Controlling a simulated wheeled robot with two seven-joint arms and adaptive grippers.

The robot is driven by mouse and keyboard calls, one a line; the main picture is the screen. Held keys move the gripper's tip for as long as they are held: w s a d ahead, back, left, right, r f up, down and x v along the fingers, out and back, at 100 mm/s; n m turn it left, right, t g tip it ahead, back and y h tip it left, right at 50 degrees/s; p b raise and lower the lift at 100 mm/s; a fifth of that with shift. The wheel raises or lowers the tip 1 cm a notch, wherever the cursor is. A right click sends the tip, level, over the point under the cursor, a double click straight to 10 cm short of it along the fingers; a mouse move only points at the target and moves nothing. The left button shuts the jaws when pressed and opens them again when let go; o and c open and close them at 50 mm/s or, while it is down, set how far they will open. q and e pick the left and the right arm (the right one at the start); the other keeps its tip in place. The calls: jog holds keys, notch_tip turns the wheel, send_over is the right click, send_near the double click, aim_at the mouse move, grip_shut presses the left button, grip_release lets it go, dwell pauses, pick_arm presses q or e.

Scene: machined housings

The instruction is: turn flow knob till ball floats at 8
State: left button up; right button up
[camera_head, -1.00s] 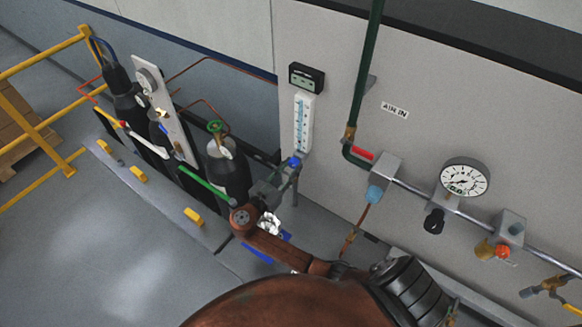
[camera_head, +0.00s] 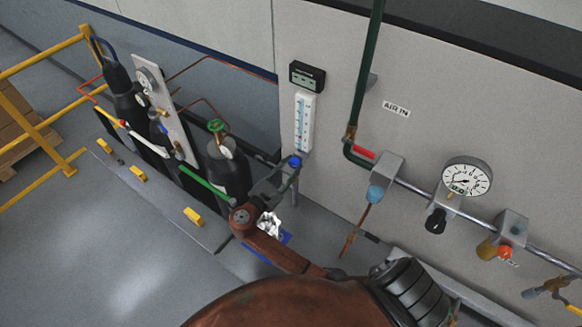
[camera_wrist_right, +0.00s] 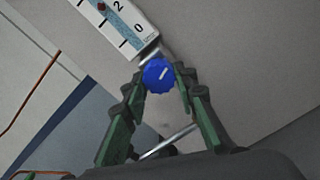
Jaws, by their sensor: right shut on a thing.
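The flow meter (camera_head: 304,122) is a white upright scale on the grey wall panel, with the blue flow knob (camera_head: 295,161) at its foot. In the right wrist view the knob (camera_wrist_right: 158,74) has a white pointer line and sits between the fingertips of my right gripper (camera_wrist_right: 159,77), which is shut on it. The lower scale (camera_wrist_right: 124,22) shows 0 and 2, and a small dark red ball (camera_wrist_right: 101,6) is near the 2. The upper scale is outside that view. In the head view my right gripper (camera_head: 287,169) reaches the knob from below. My left gripper is not in view.
A small dark display (camera_head: 307,76) is above the flow meter. A green pipe (camera_head: 363,85) and a pressure gauge (camera_head: 466,179) are to the right. Dark gas cylinders (camera_head: 229,172) stand close on the left, with a yellow railing (camera_head: 40,63) beyond. Open floor lies at lower left.

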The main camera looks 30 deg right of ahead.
jog(key=o, duration=1.2)
jog(key=shift+c, duration=0.2)
jog(key=shift+a, duration=0.1)
jog(key=v, duration=1.2)
